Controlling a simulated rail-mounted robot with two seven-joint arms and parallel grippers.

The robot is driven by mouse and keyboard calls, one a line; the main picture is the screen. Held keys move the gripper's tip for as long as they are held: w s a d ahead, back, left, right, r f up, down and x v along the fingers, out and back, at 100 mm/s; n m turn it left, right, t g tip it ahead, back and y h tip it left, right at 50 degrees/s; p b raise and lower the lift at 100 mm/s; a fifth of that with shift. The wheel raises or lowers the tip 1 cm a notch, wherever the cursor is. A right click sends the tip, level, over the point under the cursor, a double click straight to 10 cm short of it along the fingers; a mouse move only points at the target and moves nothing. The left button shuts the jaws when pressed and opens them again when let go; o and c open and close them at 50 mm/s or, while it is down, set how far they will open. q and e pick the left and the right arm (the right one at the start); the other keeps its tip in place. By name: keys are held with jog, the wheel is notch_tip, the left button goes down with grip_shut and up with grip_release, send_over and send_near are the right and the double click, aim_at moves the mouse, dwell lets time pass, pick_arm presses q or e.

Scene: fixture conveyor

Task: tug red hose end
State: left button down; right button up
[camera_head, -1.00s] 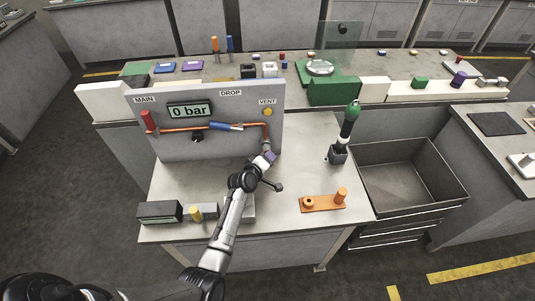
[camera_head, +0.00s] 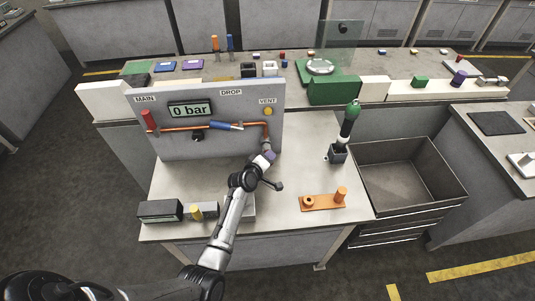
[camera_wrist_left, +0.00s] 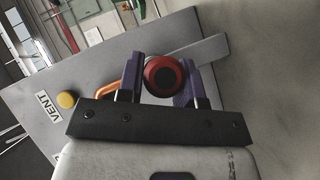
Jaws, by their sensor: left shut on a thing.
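My left gripper (camera_head: 267,157) is at the right end of the grey panel (camera_head: 235,144), below the end of the orange pipe (camera_head: 266,130). In the left wrist view, its two purple fingers are shut on a round red hose end (camera_wrist_left: 166,76) with a dark centre. The red end faces the wrist camera, between the fingers. My right gripper is in neither view.
The panel carries a red handle (camera_head: 149,120), a "0 bar" display (camera_head: 190,110) and a yellow vent button (camera_head: 268,111). An orange fixture (camera_head: 322,203) and a black-and-green tool (camera_head: 347,128) stand to the right on the bench. An open grey bin (camera_head: 410,172) is beyond them.

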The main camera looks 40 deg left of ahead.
pick_arm(q)
jog(key=c, duration=0.7)
grip_release()
jog(key=shift+s, duration=0.1)
jog(key=p+v, duration=0.1)
jog(key=v, duration=1.2)
jog(key=shift+s+p, duration=0.3)
jog(key=shift+p, duration=0.1)
jog(key=shift+d, duration=0.1)
